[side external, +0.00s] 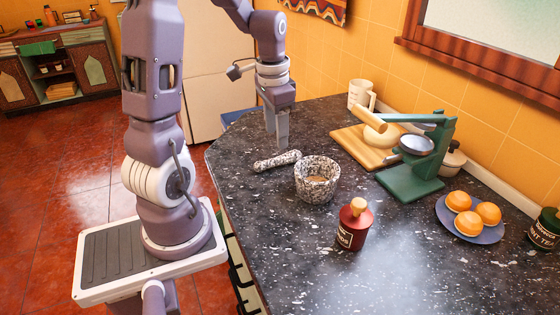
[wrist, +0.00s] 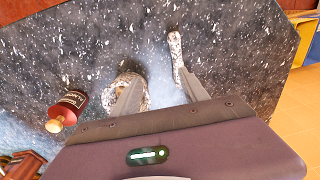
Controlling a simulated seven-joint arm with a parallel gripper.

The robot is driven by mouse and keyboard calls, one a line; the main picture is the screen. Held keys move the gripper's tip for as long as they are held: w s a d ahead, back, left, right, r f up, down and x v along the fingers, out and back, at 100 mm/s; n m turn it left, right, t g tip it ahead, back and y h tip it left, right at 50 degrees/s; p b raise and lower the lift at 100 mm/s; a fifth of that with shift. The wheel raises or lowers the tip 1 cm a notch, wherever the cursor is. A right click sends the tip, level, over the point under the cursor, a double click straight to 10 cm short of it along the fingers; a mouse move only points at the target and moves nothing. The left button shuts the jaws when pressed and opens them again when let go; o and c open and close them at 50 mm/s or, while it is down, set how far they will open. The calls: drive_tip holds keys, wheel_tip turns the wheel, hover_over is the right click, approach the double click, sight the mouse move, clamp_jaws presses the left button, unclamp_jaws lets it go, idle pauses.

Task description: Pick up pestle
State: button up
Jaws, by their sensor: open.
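The pestle (side external: 277,160) is speckled white and dark and lies on the dark counter, left of the matching mortar (side external: 317,180). My gripper (side external: 282,143) points down just above or behind the pestle; the exact height is hard to tell. In the wrist view my gripper (wrist: 159,80) has its fingers apart with nothing held. The pestle (wrist: 176,50) shows by the right fingertip, which hides part of its near end. The mortar (wrist: 141,99) is partly hidden behind the left finger.
A red bottle (side external: 354,225) stands in front of the mortar. A wooden board (side external: 365,150), a green juicer (side external: 420,178), a mug (side external: 360,94) and a blue plate (side external: 481,238) of oranges stand to the right. The counter's left edge (side external: 214,170) is near the pestle.

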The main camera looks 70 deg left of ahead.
hover_over(266, 161)
drive_tip(key=shift+g+h, duration=0.3)
drive_tip(key=shift+g, duration=0.1)
wheel_tip(266, 161, down, 5)
drive_tip(key=shift+r, duration=0.2)
wheel_tip(266, 161, down, 7)
drive_tip(key=shift+f, duration=0.2)
clamp_jaws()
